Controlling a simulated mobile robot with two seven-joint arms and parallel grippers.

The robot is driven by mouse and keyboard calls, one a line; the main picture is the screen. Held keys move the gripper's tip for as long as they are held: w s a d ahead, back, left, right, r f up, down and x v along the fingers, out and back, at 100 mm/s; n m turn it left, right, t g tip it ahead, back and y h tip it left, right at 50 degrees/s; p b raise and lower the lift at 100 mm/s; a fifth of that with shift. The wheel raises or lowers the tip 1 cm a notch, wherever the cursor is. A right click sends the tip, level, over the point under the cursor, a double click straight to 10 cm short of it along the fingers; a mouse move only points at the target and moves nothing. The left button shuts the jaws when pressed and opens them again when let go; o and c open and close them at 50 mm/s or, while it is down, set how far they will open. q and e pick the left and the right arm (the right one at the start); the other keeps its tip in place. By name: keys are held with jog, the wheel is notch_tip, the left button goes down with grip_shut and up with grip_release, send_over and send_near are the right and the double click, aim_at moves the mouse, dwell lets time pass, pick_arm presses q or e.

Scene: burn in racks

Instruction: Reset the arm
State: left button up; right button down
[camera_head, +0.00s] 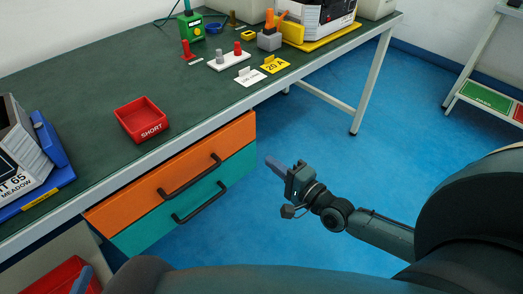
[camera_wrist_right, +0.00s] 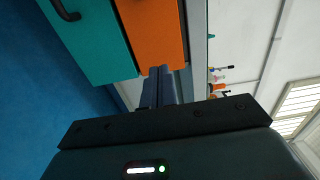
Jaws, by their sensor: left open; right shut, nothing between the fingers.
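My right gripper (camera_head: 274,164) is shut and empty. It is held out in the air in front of the bench drawers, over the blue floor, with its fingers pointing left in the head view. In the right wrist view the two fingers of this gripper (camera_wrist_right: 160,72) lie together, with the orange drawer (camera_wrist_right: 153,30) and teal drawer (camera_wrist_right: 95,40) beyond them. Of my left gripper (camera_head: 83,279) only a blue-grey finger shows at the lower left of the head view, in front of a red bin; most of the left arm is hidden.
The green-topped bench (camera_head: 90,90) holds a red SHORT tray (camera_head: 142,120), a white block with pegs (camera_head: 230,60), a yellow 20 A card (camera_head: 273,64) and devices at both ends. Drawer handles (camera_head: 190,178) stick out towards my right gripper. The floor (camera_head: 340,110) right of the drawers is clear.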

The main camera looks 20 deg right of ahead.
pick_arm(q)
jog(key=shift+s, duration=0.25)
pick_arm(e)
jog(key=shift+v, duration=1.3)
jog(key=s+a+r+n+g+y, duration=0.1)
jog(key=s+a+r+n+g, duration=0.1)
jog(key=s+a+n, duration=0.65)
pick_arm(q)
jog(key=shift+w+d+r+m+g+y+p, duration=0.15)
jog(key=shift+r+g+p, duration=0.5)
jog(key=shift+p, duration=2.35)
jog(key=shift+w+d+r+m+g+y+p, duration=0.1)
jog(key=shift+r+g+p, duration=0.45)
jog(key=shift+p, duration=2.5)
jog(key=shift+w+d+r+m+g+y+p, duration=0.15)
jog(key=shift+r+g+p, duration=0.5)
jog(key=shift+p, duration=2.35)
pick_arm(e)
jog(key=s+r+n+g+h, duration=0.3)
jog(key=s+r+n+g, duration=0.1)
jog(key=r+n, duration=0.3)
jog(key=shift+a+r+n+h, duration=0.15)
jog(key=shift+a+n+h, duration=0.2)
jog(key=shift+n, duration=0.4)
pick_arm(q)
jog(key=shift+a+f, duration=0.1)
pick_arm(e)
jog(key=shift+s+d, duration=0.1)
